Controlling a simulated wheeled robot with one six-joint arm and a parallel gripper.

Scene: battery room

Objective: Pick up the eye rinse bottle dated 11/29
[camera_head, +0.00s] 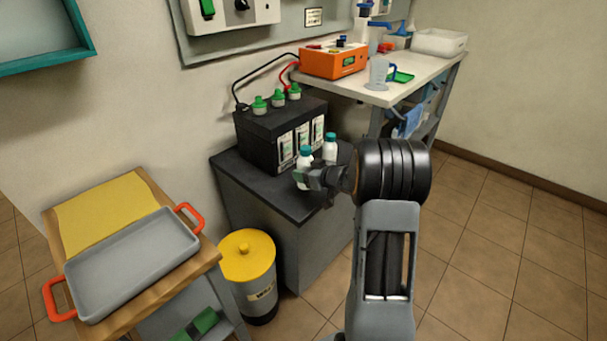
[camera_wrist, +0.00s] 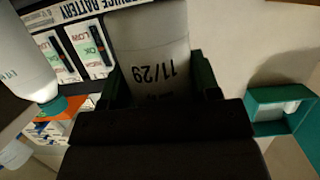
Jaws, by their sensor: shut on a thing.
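The eye rinse bottle marked 11/29 (camera_wrist: 155,50) is white and fills the upper middle of the wrist view, its date upside down. It stands between the fingers of my gripper (camera_wrist: 158,90), which is shut on it. In the head view, my gripper (camera_head: 308,178) is at the front edge of the dark cabinet top, around the nearer teal-capped white bottle (camera_head: 305,157). A second white bottle with a teal cap (camera_head: 330,150) stands just right of it. This second bottle also shows at the left of the wrist view (camera_wrist: 25,68); its date is not readable.
A black battery (camera_head: 275,130) with green caps and cables stands close behind the bottles. An orange charger (camera_head: 333,60) and a jug (camera_head: 378,72) are on the white bench. A yellow-lidded bin (camera_head: 247,255) and a grey tray (camera_head: 130,262) with red handles are at left.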

